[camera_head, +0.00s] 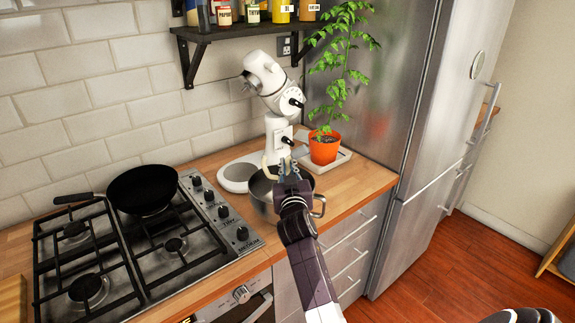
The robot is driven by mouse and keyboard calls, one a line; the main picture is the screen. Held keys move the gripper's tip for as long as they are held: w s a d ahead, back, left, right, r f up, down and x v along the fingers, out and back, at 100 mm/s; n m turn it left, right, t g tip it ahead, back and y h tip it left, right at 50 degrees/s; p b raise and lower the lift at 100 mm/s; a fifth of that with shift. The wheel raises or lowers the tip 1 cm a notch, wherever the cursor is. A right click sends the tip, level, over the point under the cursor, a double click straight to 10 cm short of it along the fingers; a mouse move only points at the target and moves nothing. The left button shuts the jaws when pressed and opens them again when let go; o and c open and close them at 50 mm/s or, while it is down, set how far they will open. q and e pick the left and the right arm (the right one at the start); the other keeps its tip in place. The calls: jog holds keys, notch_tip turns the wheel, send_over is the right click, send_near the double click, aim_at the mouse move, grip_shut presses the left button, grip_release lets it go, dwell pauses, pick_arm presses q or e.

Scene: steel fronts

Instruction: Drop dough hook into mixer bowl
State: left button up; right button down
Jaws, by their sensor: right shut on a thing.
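A white stand mixer (264,84) stands on the wooden counter with its head tilted up. The steel mixer bowl (260,196) sits in front of it, with a handle on its right side. My right gripper (281,168) is over the bowl and hides part of its opening. It is shut on a pale, curved thing, apparently the dough hook (267,170), at the bowl's mouth. I cannot tell whether the hook touches the bowl. My left gripper is not in view.
A potted plant (324,148) in an orange pot stands on a light tray right of the mixer. A gas hob (135,250) with a black pan (143,188) is on the left. A shelf (240,31) with jars hangs above. A steel fridge (425,120) stands at right.

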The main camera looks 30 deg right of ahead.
jog(key=shift+r, duration=0.1)
jog(key=c, duration=1.9)
grip_release()
jog(key=shift+c, duration=0.2)
jog(key=shift+s+a, duration=0.15)
jog(key=shift+s, duration=0.05)
jog(key=v, duration=0.7)
